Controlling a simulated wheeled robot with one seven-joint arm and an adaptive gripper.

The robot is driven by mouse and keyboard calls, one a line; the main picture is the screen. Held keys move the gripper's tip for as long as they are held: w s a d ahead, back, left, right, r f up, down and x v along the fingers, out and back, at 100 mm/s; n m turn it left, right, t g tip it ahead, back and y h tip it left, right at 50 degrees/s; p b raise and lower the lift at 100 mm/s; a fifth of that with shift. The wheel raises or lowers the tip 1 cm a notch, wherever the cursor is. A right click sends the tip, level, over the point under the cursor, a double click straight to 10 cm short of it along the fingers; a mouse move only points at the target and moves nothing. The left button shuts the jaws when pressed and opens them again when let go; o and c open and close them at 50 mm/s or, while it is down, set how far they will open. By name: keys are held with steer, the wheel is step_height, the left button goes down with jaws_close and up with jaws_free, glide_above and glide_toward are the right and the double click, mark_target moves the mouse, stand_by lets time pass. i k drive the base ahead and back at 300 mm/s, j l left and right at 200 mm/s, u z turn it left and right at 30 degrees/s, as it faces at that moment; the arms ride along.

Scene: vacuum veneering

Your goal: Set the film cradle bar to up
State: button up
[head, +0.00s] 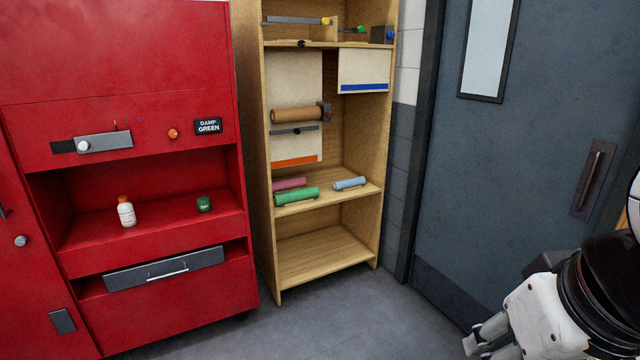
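A tall wooden shelf unit (254,150) stands at the centre of the head view. A brown roll (297,115) sits in it against a pale panel, with a dark bracket (325,113) at its right end. A dark horizontal bar (293,130) with a small knob lies just below the roll, apart from it. This may be the film cradle bar; no label on it is readable. My gripper (482,342) is low at the bottom right, far from the shelf, partly cut off by the frame. Its fingers are too small and hidden to tell their opening.
Red, green and light blue rolls (349,183) lie on the middle shelf. A dark door (500,160) is right. Grey floor (350,310) before the shelf is clear.

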mark_target(361, 29)
steer(key=i, duration=2.1)
